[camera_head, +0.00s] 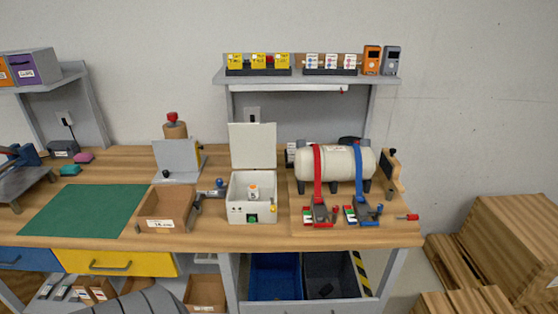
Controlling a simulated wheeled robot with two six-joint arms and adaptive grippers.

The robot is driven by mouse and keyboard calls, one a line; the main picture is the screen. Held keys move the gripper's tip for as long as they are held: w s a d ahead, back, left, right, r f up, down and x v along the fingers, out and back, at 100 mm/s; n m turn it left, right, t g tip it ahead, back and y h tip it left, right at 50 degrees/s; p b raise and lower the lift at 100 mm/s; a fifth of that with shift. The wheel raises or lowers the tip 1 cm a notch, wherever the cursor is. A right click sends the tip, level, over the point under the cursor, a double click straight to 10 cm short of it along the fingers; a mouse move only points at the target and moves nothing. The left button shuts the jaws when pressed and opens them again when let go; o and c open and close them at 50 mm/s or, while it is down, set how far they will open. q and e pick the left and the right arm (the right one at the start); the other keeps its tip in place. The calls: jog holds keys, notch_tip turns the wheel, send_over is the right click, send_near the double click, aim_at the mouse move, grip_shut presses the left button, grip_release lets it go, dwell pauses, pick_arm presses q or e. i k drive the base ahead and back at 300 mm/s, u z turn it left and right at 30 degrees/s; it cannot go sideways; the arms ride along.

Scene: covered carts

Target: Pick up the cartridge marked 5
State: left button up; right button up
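A small white cartridge (253,193) with an orange patch and a dark mark that looks like a 5 stands inside a white box (240,214). The box sits on the wooden workbench, and its lid (253,146) is raised at the back. The cartridge's lower part is hidden by the box's front wall. Neither of my grippers is in view.
An open wooden tray (155,222) is left of the box, beside a green mat (84,210). Right of the box, a cream tank (335,163) lies under red and blue straps. A shelf (300,76) with yellow and white items stands behind.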

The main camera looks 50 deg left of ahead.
aim_at(253, 191)
jog(key=u, duration=0.4)
jog(key=i, duration=0.85)
jog(key=u, duration=0.65)
